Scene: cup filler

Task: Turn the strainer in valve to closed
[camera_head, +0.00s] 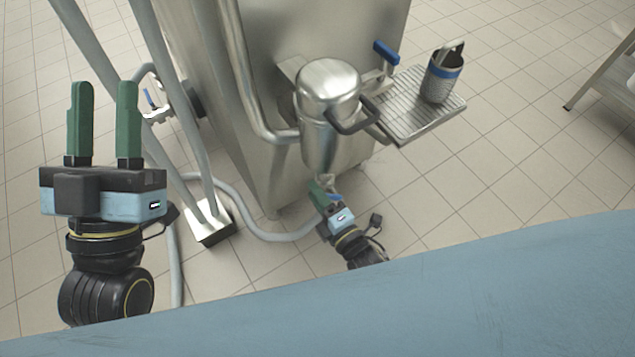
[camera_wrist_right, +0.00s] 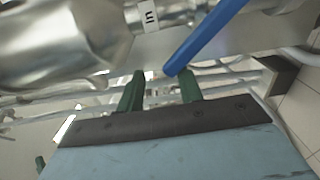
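The strainer (camera_head: 328,120) is a shiny steel canister with a dark handle, mounted on the steel machine. In the right wrist view, the strainer in valve (camera_wrist_right: 149,17) carries an "In" label and a long blue lever (camera_wrist_right: 205,38). The lever slants down to the left, its free end appearing between my right gripper's fingertips (camera_wrist_right: 160,76). The green fingers are apart; I cannot tell if either touches the lever. In the head view my right gripper (camera_head: 322,188) is just below the canister, partly hidden. My left gripper (camera_head: 104,84) is open and empty at the left.
Another blue valve lever (camera_head: 386,52) is at the upper right of the strainer, beside a grated drip tray (camera_head: 410,120) holding a metal cup (camera_head: 440,85). Steel pipes and a grey hose (camera_head: 270,236) run left of the strainer.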

